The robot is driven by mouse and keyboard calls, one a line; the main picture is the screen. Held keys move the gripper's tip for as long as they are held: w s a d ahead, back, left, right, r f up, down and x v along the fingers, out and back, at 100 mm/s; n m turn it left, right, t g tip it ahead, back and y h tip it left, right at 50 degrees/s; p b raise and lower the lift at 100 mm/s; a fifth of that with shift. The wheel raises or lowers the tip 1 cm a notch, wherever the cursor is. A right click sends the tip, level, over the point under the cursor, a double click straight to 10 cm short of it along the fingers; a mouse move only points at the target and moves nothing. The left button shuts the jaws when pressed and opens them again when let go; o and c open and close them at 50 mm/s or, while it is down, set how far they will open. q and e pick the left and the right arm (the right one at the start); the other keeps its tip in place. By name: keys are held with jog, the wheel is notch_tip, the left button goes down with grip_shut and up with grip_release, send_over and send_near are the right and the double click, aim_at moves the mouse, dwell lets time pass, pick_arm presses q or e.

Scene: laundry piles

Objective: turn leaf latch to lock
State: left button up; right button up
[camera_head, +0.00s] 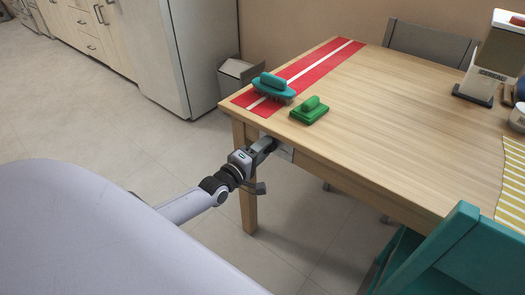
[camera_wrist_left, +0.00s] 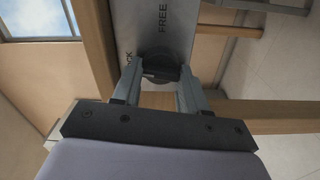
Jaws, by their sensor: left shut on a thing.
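The leaf latch shows in the left wrist view as a dark round knob (camera_wrist_left: 158,62) on a grey metal plate (camera_wrist_left: 186,30). The plate bears the word FREE and a partly hidden word ending in CK. In the head view the plate (camera_head: 285,153) sits under the near left edge of the table, mostly behind my gripper. My left gripper (camera_head: 268,145) reaches in under that edge. In the left wrist view its two fingers (camera_wrist_left: 160,72) stand on either side of the knob and are shut on it. The knob's exact pointing is hard to tell. My right gripper is in neither view.
A table leg (camera_head: 246,190) stands beside my gripper. A teal chair (camera_head: 440,245) is at the lower right. A grey bin (camera_head: 235,72) stands behind.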

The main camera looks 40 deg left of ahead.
pick_arm(q)
jog(key=shift+f+n, duration=0.1)
jog(key=shift+n, duration=0.9)
jog(key=o, duration=1.1)
jog(key=shift+c, duration=0.2)
jog(key=shift+s, duration=0.15)
jog(key=s, duration=0.7)
jog(key=shift+a+p, duration=0.3)
jog(key=shift+p, duration=0.15)
